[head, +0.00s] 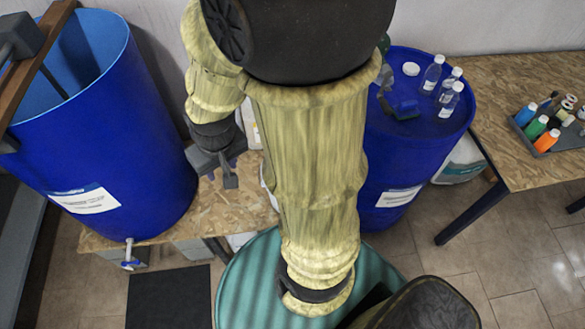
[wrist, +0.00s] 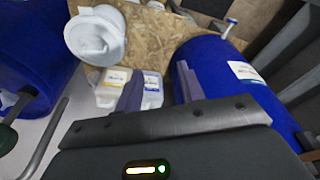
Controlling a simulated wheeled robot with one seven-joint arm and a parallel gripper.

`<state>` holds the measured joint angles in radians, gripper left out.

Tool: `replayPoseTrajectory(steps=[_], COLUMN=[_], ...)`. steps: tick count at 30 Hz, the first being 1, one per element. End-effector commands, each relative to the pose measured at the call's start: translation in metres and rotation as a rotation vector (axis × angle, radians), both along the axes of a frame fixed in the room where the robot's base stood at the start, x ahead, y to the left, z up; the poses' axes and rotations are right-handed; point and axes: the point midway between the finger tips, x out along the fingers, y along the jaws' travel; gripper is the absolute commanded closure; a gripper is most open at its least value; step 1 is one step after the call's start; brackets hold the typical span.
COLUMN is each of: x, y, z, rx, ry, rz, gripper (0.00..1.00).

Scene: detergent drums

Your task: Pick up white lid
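A small round white lid (head: 411,69) lies flat on top of the closed blue drum (head: 408,135) at the right in the head view, beside several clear bottles. My gripper (head: 222,172) hangs between the two blue drums, left of that lid and well apart from it. In the wrist view my gripper (wrist: 158,88) has its two fingers spread with nothing held between them. Beyond the fingers are white jugs (wrist: 118,90) and a white bucket with a round white top (wrist: 95,37). The small lid cannot be made out in the wrist view.
An open blue drum (head: 110,140) with a tap stands at the left on a chipboard table (head: 235,205). Clear bottles (head: 432,75) and a dark tool (head: 385,95) crowd the closed drum's top. Another chipboard table (head: 510,95) at the right holds a tray of coloured bottles (head: 545,140).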

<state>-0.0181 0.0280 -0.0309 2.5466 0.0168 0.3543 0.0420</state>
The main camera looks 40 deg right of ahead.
Motion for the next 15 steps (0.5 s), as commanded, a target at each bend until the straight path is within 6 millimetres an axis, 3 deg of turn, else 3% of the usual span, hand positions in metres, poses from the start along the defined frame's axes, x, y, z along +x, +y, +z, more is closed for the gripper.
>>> replayPoseTrajectory(steps=[5, 15], x=[0.013, 0.041], y=[-0.01, -0.064], z=[-0.031, -0.108], rx=[0.041, -0.044], ry=[0.089, 0.187], rz=[-0.277, -1.082], gripper=[0.61, 0.61])
